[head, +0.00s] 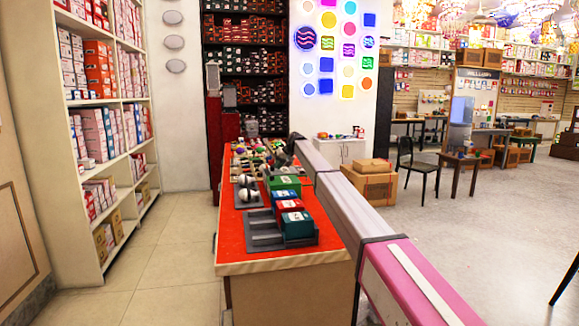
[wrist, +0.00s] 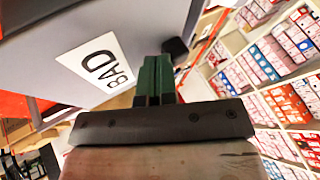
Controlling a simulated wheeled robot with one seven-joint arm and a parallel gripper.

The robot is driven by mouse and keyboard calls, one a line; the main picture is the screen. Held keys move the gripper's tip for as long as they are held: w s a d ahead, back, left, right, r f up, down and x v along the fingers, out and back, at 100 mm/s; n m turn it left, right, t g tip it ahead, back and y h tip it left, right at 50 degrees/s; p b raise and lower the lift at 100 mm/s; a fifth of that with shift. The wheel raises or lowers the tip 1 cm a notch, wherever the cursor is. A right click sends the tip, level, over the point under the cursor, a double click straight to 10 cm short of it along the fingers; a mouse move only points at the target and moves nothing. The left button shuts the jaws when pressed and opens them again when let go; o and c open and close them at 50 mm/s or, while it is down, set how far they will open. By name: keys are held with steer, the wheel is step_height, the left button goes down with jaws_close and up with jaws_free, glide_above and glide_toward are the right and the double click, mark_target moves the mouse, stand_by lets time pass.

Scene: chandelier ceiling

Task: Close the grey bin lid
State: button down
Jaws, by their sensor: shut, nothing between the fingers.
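In the wrist view, a large grey panel (wrist: 140,25) of what looks like the bin fills the upper left. It carries a white label reading "BAD" (wrist: 100,65). I cannot tell whether this panel is the lid or a side wall. My gripper (wrist: 155,62) has dark green fingers shut together with nothing between them. The fingertips are close to the panel's lower right edge, beside a small dark block (wrist: 175,47). I cannot tell whether they touch it. In the head view I cannot clearly make out the grey bin, its lid or my gripper.
An orange-topped counter (head: 240,255) holds grey trays with green, blue and red boxes (head: 290,222) and several small items. Tall box shelves (head: 95,110) stand to the left, with a clear tiled aisle (head: 175,260) between. A cardboard box (head: 370,185), chair (head: 418,168) and table stand right.

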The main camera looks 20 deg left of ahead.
mark_target(271, 167)
steer(key=shift+s+a, duration=0.45)
steer(key=shift+a, duration=0.25)
steer(key=shift+s+a, duration=0.4)
steer(key=shift+a, duration=0.25)
